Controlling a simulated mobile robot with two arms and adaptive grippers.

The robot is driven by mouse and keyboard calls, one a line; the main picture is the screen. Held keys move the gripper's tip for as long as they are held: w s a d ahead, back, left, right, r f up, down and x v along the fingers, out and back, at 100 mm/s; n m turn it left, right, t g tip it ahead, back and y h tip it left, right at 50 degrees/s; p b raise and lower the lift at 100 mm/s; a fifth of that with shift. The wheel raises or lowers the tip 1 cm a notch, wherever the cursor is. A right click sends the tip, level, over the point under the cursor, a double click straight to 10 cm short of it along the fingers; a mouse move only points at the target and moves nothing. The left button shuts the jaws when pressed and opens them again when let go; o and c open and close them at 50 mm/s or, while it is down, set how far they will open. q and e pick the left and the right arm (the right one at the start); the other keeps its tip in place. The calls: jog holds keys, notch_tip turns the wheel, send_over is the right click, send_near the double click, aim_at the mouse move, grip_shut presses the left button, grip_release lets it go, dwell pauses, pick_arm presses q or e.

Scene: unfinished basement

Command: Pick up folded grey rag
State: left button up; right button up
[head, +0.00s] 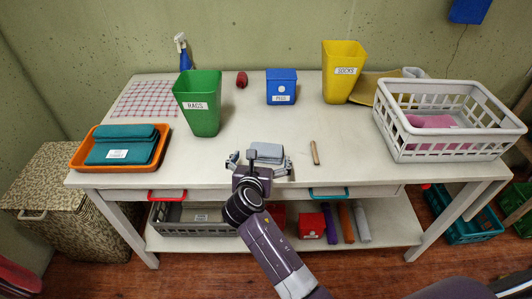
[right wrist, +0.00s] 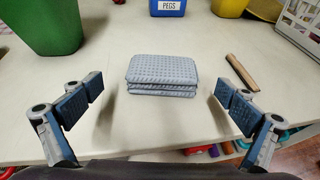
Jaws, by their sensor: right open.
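The folded grey rag (head: 267,150) lies on the white table near its front edge, partly hidden by my right gripper in the head view. In the right wrist view the rag (right wrist: 162,75) is a neat stack of folded layers with a dotted top. My right gripper (head: 258,162) is open, with one finger to each side and the rag ahead between them, apart from both fingers. In the right wrist view the gripper (right wrist: 160,104) shows empty space between its fingertips. My left gripper is not in view.
A wooden stick (head: 315,153) lies just right of the rag. A green RAGS bin (head: 203,118), blue PEGS box (head: 281,78), yellow SOCKS bin (head: 342,85) and white basket (head: 440,150) stand around. An orange tray (head: 82,160) is at left. The table's middle is clear.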

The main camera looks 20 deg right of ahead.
aim_at(266, 152)
jog(key=x, duration=0.6)
jog(key=shift+s+d+f, duration=0.1)
jog(key=shift+d+f, duration=0.05)
jog(key=shift+f, duration=0.25)
jog(key=c, duration=1.2)
